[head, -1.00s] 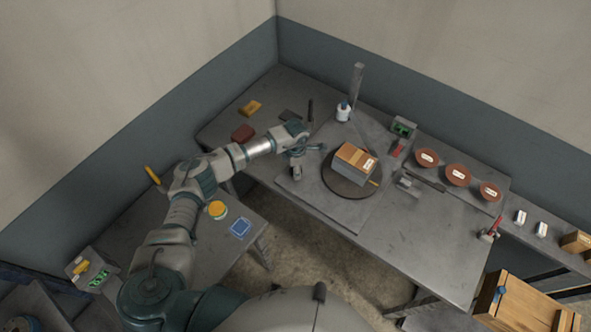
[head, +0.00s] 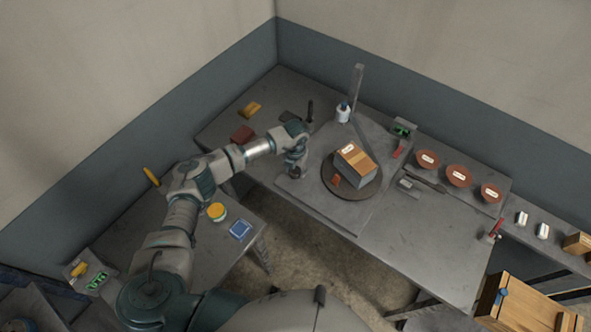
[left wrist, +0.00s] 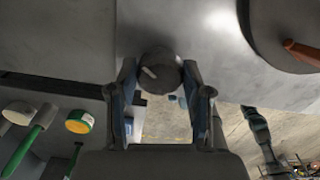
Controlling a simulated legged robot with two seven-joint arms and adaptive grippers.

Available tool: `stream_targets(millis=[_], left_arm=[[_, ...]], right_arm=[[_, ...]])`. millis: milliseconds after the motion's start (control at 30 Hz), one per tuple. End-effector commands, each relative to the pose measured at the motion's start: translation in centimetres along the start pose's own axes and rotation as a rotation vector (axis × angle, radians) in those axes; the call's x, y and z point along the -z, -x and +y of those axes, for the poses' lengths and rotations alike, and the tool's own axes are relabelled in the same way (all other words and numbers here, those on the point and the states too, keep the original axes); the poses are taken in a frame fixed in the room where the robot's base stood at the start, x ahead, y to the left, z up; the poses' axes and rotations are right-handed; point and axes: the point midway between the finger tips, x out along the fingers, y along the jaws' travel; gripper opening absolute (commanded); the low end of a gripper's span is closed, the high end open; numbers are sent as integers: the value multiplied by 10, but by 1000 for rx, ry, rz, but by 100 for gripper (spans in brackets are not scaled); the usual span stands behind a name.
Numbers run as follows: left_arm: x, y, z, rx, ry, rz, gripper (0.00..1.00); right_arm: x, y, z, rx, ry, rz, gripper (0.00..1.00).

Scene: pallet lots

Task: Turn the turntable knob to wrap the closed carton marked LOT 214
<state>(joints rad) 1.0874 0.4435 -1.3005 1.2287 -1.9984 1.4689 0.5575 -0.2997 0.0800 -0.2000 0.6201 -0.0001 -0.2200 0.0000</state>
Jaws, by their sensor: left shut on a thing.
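A carton (head: 349,157) with a brown top, a tan strip and a small white label sits on the round dark turntable (head: 369,191). The label is too small to read. An orange-red piece (head: 336,182) lies on the disc beside the carton; it also shows in the left wrist view (left wrist: 302,50). My left gripper (head: 296,170) is at the left side of the turntable's base plate (head: 340,213). In the left wrist view its fingers (left wrist: 160,88) are shut on the round dark knob (left wrist: 158,68), which has a pale pointer line. My right gripper is not in view.
A tall post (head: 357,88) and a white bottle-like object (head: 343,112) stand behind the turntable. The table's front right is largely clear.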

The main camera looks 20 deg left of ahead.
Motion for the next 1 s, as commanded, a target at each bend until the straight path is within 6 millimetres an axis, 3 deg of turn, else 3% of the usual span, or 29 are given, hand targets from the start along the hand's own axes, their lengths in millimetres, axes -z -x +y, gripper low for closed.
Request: stream_targets(millis=[500, 1000], left_arm=[[-2, 3, 1, 1, 327, -6, 14], [-2, 3, 0, 1, 382, -6, 14]], right_arm=[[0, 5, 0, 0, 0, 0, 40], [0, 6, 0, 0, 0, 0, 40]])
